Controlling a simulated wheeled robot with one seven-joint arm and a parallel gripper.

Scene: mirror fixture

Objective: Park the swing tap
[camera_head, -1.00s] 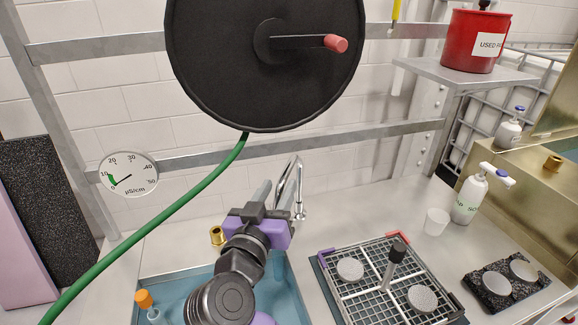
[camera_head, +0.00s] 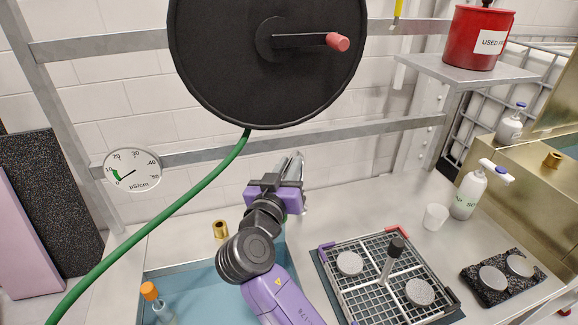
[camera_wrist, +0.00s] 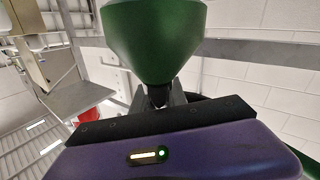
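The swing tap is a chrome gooseneck (camera_head: 299,168) behind the sink in the head view. My gripper (camera_head: 287,165) is at it and hides most of its neck and base. In the wrist view my gripper's two grey fingers (camera_wrist: 158,98) stand apart, with a small dark piece between them. A large green funnel-shaped thing (camera_wrist: 155,40) fills the space right above the fingers there; I cannot tell what it belongs to. I cannot tell whether the fingers touch the tap.
A blue sink (camera_head: 200,285) lies below my arm. A brass fitting (camera_head: 220,229) stands on its back rim. A wire rack (camera_head: 365,285), white cup (camera_head: 435,216) and soap bottle (camera_head: 468,196) stand to the right. A black hose reel (camera_head: 220,70) with a green hose (camera_head: 165,225) hangs above.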

